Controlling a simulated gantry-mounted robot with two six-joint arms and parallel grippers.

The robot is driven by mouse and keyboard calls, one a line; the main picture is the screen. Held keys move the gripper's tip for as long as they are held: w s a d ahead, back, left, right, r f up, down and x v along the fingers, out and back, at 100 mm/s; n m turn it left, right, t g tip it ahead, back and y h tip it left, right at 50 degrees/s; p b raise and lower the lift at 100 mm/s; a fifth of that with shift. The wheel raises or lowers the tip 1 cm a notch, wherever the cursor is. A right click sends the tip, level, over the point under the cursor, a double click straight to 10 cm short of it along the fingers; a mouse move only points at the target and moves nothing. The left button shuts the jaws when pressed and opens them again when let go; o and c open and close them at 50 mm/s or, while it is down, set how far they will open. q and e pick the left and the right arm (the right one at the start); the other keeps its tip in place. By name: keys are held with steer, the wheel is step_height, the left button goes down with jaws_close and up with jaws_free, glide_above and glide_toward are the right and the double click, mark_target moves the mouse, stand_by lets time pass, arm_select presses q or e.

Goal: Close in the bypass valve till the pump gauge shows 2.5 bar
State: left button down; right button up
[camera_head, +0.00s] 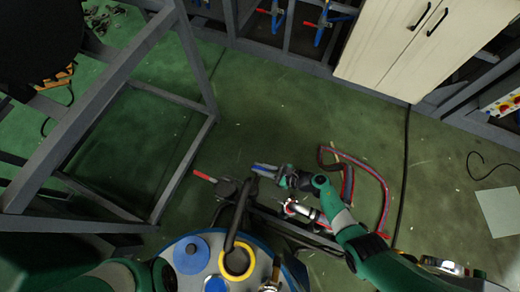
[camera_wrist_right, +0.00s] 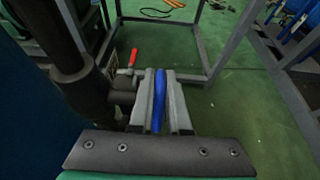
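A blue lever handle (camera_head: 264,167) sticks out past the fingertips of my right gripper (camera_head: 279,175). In the right wrist view the blue handle (camera_wrist_right: 160,98) lies lengthwise between the two grey fingers (camera_wrist_right: 162,102), which look closed on its sides. A red lever handle (camera_head: 204,176) stands out to the left on dark pipework; it also shows in the right wrist view (camera_wrist_right: 133,58), left of the fingers. I cannot tell from marks which handle belongs to the bypass valve. No readable gauge face shows. My left gripper is not in view.
A blue and silver vessel top (camera_head: 205,258) with a yellow-ringed port (camera_head: 237,261) stands at the bottom. Red-blue hoses (camera_head: 384,190) lie right of the pipework. A grey frame (camera_head: 185,165) stands at left. Green floor (camera_head: 285,115) is open beyond.

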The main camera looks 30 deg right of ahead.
steer(key=shift+r, duration=0.1)
jaws_close()
steer(key=g+h+p, duration=0.1)
steer(key=p, duration=0.2)
steer(key=r+g+h+p, duration=0.1)
steer(key=p, duration=0.2)
steer(key=shift+w+a+p, duration=0.3)
steer(key=shift+w, duration=0.05)
steer(key=shift+w+a+f+g+h+p, duration=0.1)
steer(key=shift+f+g+h+p, duration=0.25)
steer(key=shift+g, duration=0.25)
steer(key=shift+f+g+h, duration=0.35)
steer(key=shift+f+g, duration=0.05)
steer(key=o, duration=0.7)
jaws_free()
steer(key=shift+c, duration=0.2)
